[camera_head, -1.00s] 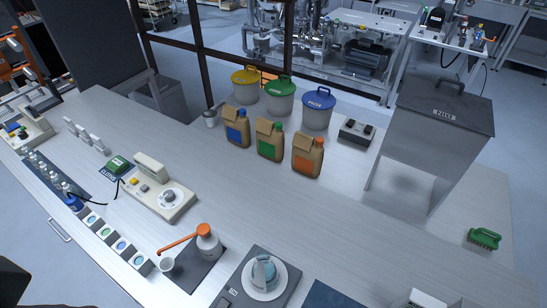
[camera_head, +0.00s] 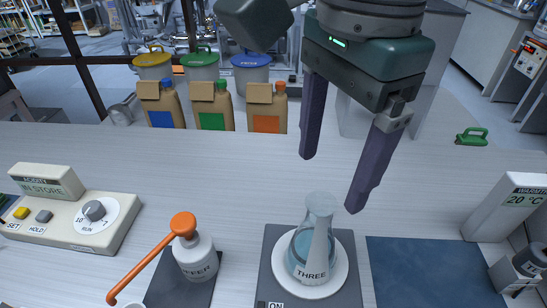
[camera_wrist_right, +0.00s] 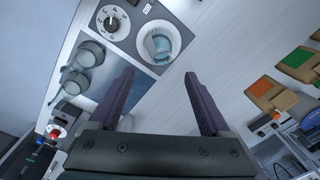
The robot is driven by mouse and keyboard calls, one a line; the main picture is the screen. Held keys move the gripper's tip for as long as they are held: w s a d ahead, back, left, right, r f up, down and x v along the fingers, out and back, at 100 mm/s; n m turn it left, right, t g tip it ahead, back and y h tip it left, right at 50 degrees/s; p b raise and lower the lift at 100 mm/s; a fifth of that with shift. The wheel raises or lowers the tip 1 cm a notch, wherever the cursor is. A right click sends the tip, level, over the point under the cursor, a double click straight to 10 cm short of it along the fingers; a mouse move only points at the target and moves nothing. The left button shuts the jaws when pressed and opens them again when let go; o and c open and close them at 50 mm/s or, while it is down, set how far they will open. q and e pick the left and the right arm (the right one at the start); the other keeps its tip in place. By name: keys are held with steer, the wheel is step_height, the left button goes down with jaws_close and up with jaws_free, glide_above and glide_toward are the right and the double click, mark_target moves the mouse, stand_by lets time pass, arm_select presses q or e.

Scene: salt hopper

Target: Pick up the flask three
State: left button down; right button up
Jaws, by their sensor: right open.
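The flask labelled THREE (camera_head: 318,246) is clear glass with bluish liquid low inside. It stands upright on the round white plate (camera_head: 341,274) of a grey device with an ON mark. The flask also shows in the right wrist view (camera_wrist_right: 158,45), beyond the fingertips. My right gripper (camera_head: 332,183) is open, with dark purple fingers pointing down. It hangs above and behind the flask's neck, apart from it in the head view. In the right wrist view the gripper (camera_wrist_right: 159,76) has nothing between its fingers. My left gripper does not show.
A white bottle with an orange spout (camera_head: 194,256) stands left of the flask. A dark blue mat (camera_head: 430,272) lies to its right, then a device reading 20 °C (camera_head: 510,205). Several brown bags (camera_head: 266,110) stand at the back. The bench between is clear.

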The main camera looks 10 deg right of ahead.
mark_target(319, 204)
steer(key=f, duration=0.7)
steer(key=shift+w+f, duration=0.35)
steer(key=shift+a, duration=0.1)
jaws_close()
stand_by(1.0)
